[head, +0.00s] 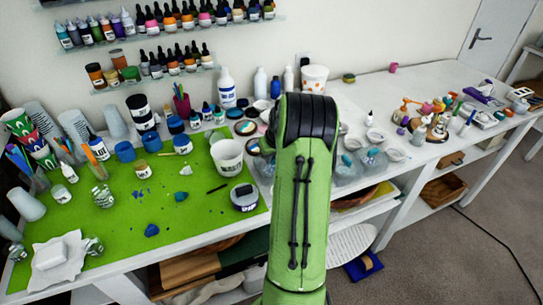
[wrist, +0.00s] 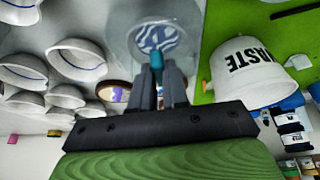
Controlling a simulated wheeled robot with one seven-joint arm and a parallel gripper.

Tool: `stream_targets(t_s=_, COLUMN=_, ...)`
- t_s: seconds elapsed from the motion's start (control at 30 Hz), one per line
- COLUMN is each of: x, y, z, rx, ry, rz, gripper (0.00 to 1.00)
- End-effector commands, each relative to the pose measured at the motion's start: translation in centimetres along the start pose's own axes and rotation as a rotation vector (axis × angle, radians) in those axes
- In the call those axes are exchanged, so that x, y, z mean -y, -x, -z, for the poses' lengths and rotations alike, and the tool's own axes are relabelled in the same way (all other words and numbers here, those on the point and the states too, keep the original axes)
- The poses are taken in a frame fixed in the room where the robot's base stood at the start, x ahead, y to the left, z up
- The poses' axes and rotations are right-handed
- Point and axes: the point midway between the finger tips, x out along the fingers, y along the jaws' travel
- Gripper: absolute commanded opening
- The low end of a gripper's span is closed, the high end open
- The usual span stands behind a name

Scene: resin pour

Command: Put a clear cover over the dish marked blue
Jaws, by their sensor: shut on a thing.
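In the wrist view my gripper (wrist: 157,84) is shut on the teal knob (wrist: 156,61) of a clear round cover (wrist: 117,43). A round blue-and-white striped surface (wrist: 157,37) shows through the cover, apparently the dish marked blue. I cannot tell whether the cover touches it or hangs above it. In the head view my own green arm hides the gripper, the held cover and that spot. Two other clear covers with teal knobs, one at left (head: 347,161) and one at right (head: 373,153), stand on the white table right of my arm.
White cups (head: 397,154) stand close by on the right; several (wrist: 75,60) fill the left of the wrist view. The white waste tub (head: 227,157) stands on the green mat (head: 105,228), near the gripper in the wrist view (wrist: 247,75).

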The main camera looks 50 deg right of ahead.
Motion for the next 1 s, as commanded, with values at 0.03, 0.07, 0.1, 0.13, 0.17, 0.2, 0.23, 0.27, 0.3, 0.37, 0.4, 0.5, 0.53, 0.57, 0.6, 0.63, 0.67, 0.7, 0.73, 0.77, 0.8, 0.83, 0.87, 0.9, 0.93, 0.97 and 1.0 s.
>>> stream_targets(t_s=0.03, x=0.0, y=-0.1, z=0.0, rx=-0.001, ry=0.0, rz=0.0, gripper=0.0)
stream_targets(t_s=0.07, x=0.0, y=-0.1, z=0.0, rx=-0.001, ry=0.0, rz=0.0, gripper=0.0)
stream_targets(t_s=0.1, x=0.0, y=-0.1, z=0.0, rx=-0.001, ry=0.0, rz=0.0, gripper=0.0)
stream_targets(t_s=0.13, x=0.0, y=-0.1, z=-0.1, rx=-0.001, ry=0.0, rz=0.0, gripper=0.0)
stream_targets(t_s=0.17, x=0.0, y=-0.2, z=-0.1, rx=-0.001, ry=0.0, rz=0.0, gripper=0.0)
stream_targets(t_s=0.2, x=0.0, y=-0.1, z=0.0, rx=-0.001, ry=0.0, rz=0.0, gripper=0.0)
stream_targets(t_s=0.23, x=0.0, y=-0.1, z=0.0, rx=-0.001, ry=0.0, rz=0.0, gripper=0.0)
stream_targets(t_s=0.27, x=0.0, y=-0.1, z=0.0, rx=-0.001, ry=0.0, rz=0.0, gripper=0.0)
stream_targets(t_s=0.3, x=0.0, y=-0.1, z=0.0, rx=-0.001, ry=0.0, rz=0.0, gripper=0.0)
stream_targets(t_s=0.37, x=0.0, y=-0.1, z=0.0, rx=-0.001, ry=0.0, rz=0.0, gripper=0.16)
stream_targets(t_s=0.4, x=0.0, y=-0.1, z=0.0, rx=-0.001, ry=0.0, rz=0.0, gripper=0.22)
stream_targets(t_s=0.5, x=0.0, y=-0.1, z=0.0, rx=-0.001, ry=0.0, rz=0.0, gripper=0.37)
stream_targets(t_s=0.53, x=0.0, y=-0.1, z=0.0, rx=-0.001, ry=0.0, rz=0.0, gripper=0.42)
stream_targets(t_s=0.57, x=0.0, y=-0.1, z=0.0, rx=-0.001, ry=0.0, rz=0.0, gripper=0.44)
stream_targets(t_s=0.6, x=0.0, y=-0.1, z=0.0, rx=0.0, ry=0.0, rz=0.0, gripper=0.44)
stream_targets(t_s=0.63, x=0.0, y=-0.1, z=0.0, rx=-0.001, ry=0.0, rz=0.0, gripper=0.44)
stream_targets(t_s=0.67, x=0.0, y=-0.1, z=0.0, rx=0.0, ry=0.0, rz=0.0, gripper=0.44)
stream_targets(t_s=0.7, x=0.0, y=-0.1, z=-0.1, rx=0.0, ry=0.0, rz=0.0, gripper=0.44)
stream_targets(t_s=0.73, x=0.0, y=-0.1, z=-0.1, rx=0.0, ry=0.0, rz=0.0, gripper=0.44)
stream_targets(t_s=0.77, x=0.0, y=-0.1, z=-0.1, rx=0.0, ry=0.0, rz=0.0, gripper=0.44)
stream_targets(t_s=0.8, x=0.0, y=-0.1, z=-0.1, rx=0.0, ry=0.0, rz=0.0, gripper=0.44)
stream_targets(t_s=0.83, x=0.0, y=0.0, z=0.0, rx=-0.001, ry=0.0, rz=0.0, gripper=0.44)
stream_targets(t_s=0.87, x=0.0, y=0.2, z=0.0, rx=-0.001, ry=0.0, rz=-0.001, gripper=0.44)
stream_targets(t_s=0.9, x=0.0, y=0.7, z=0.0, rx=-0.002, ry=0.0, rz=-0.001, gripper=0.44)
stream_targets(t_s=0.93, x=-0.1, y=1.2, z=0.1, rx=-0.003, ry=0.0, rz=-0.002, gripper=0.44)
stream_targets(t_s=0.97, x=-0.1, y=1.9, z=0.1, rx=-0.004, ry=0.0, rz=-0.002, gripper=0.44)
stream_targets(t_s=1.0, x=-0.1, y=2.9, z=0.1, rx=-0.004, ry=0.0, rz=-0.003, gripper=0.44)
